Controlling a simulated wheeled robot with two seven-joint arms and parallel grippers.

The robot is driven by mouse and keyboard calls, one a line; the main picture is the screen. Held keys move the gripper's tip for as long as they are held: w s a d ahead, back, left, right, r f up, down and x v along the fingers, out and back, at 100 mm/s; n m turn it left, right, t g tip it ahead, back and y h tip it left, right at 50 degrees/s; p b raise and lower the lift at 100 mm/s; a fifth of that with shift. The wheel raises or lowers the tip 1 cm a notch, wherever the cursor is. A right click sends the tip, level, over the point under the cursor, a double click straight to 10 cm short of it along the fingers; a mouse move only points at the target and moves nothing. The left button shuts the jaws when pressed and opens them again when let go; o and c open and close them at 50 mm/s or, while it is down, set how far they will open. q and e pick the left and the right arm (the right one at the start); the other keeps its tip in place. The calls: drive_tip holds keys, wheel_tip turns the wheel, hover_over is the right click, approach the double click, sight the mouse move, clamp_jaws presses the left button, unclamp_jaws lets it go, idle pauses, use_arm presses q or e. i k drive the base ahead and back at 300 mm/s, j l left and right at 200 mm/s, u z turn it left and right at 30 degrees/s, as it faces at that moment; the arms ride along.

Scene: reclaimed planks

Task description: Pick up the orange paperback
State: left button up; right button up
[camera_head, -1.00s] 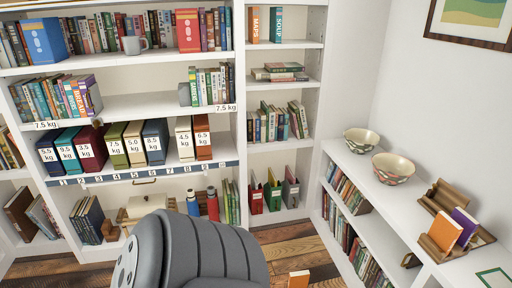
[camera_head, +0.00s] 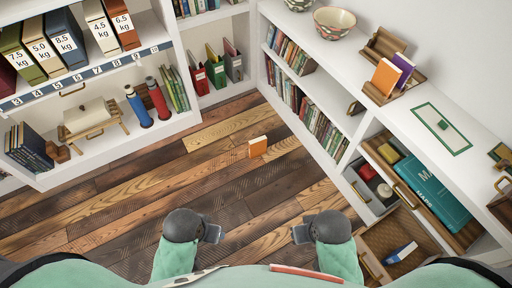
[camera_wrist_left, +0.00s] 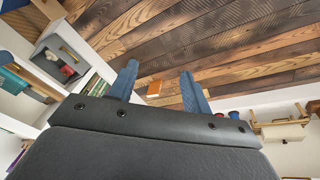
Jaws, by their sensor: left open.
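An orange paperback (camera_head: 258,146) is on the wooden floor in front of the shelves, in the head view. It also shows in the left wrist view (camera_wrist_left: 153,88), beyond the fingers and between them in the picture. A second orange book (camera_head: 386,76) leans beside a purple book (camera_head: 404,66) in a wooden holder on the right-hand white unit. My left gripper (camera_head: 213,233) is low in the head view, apart from the floor book; its blue fingers (camera_wrist_left: 158,68) are spread and empty in the wrist view. My right gripper (camera_head: 300,234) is small here and its jaws are unclear.
The plank floor (camera_head: 150,200) is clear around the floor book. White shelves (camera_head: 90,153) stand at the back left with bottles and binders. A low white unit (camera_head: 300,50) runs along the right, with bowls on top and an open drawer (camera_head: 395,235) lower down.

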sight(257, 146)
drive_tip(key=i+j, duration=0.2)
drive_tip(key=j, duration=0.2)
drive_tip(key=i+j+u, duration=0.15)
drive_tip(key=j, duration=0.3)
drive_tip(key=i+j, duration=0.25)
drive_tip(key=i+j+u, duration=0.1)
drive_tip(key=i+j, duration=0.15)
drive_tip(key=j, duration=0.25)
